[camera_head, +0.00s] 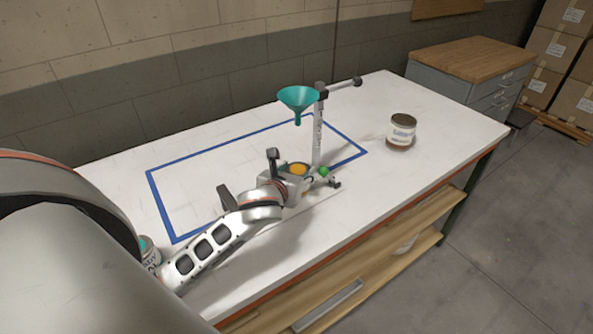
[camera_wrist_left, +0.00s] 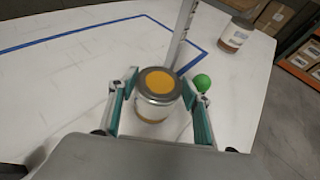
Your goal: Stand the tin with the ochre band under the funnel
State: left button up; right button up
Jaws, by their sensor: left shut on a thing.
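A tin with an ochre disc on its lid (camera_head: 298,169) is between the fingers of my left gripper (camera_head: 296,178). In the left wrist view, the tin (camera_wrist_left: 158,88) is upright, with a pale label and a brownish-ochre band low on its side. My left gripper (camera_wrist_left: 160,100) is shut on it, one finger on each side. The teal funnel (camera_head: 298,98) hangs from a grey stand (camera_head: 319,130) above the tin in the head view. I cannot tell whether the tin is exactly below the spout or touches the table. My right gripper is not in view.
A green ball (camera_head: 323,171) is beside the gripper, close to the stand. Another tin with a brown band (camera_head: 402,130) stands to the right. A teal-topped tin (camera_head: 148,252) is partly hidden by my arm. Blue tape (camera_head: 160,205) outlines a mostly clear area of the white table (camera_head: 440,125).

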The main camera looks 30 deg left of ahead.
pick_arm(q)
jog(key=shift+f, duration=0.1)
jog(key=o, duration=1)
jog(key=v, duration=1.2)
